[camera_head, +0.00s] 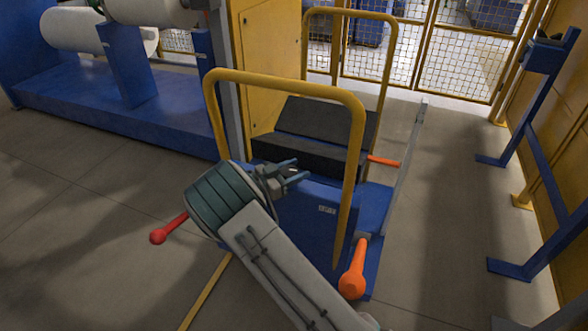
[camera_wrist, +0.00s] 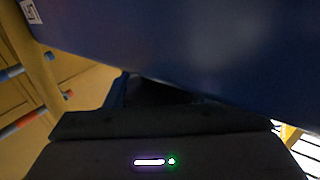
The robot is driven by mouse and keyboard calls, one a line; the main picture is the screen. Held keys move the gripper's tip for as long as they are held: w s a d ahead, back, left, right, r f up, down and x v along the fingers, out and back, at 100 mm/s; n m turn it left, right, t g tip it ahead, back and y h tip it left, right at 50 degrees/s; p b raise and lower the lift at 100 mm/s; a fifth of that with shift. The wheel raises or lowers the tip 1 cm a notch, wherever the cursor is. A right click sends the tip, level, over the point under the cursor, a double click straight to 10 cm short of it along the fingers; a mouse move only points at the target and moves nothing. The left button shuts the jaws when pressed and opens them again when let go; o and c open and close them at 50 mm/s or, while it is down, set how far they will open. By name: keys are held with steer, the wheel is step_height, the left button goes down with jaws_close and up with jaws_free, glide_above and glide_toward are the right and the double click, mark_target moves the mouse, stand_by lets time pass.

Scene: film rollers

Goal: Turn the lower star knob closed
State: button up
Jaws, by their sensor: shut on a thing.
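My gripper (camera_head: 294,171) is at the blue cabinet (camera_head: 315,235), inside the yellow hoop rail. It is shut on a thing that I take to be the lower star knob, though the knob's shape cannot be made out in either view. In the wrist view the dark gripper body fills the bottom, and a plain blue panel (camera_wrist: 200,45) fills the top. The fingertips are hidden there. How far the knob is turned cannot be seen.
The yellow hoop rail (camera_head: 357,130) stands close around my wrist. An orange handle (camera_head: 353,270) and a smaller orange lever (camera_head: 384,161) stick out on the right. A red ball-ended lever (camera_head: 160,235) is at left. Open floor lies right of the cabinet.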

steer(key=shift+s+m+g+h, duration=0.1)
steer(key=shift+m+g+h, duration=0.6)
steer(key=shift+g, duration=0.4)
steer(key=shift+m, duration=0.3)
steer(key=o, duration=1)
steer(key=p+v, duration=0.1)
steer(key=v, duration=1.3)
steer(key=shift+r, duration=0.1)
steer(key=shift+d, duration=0.1)
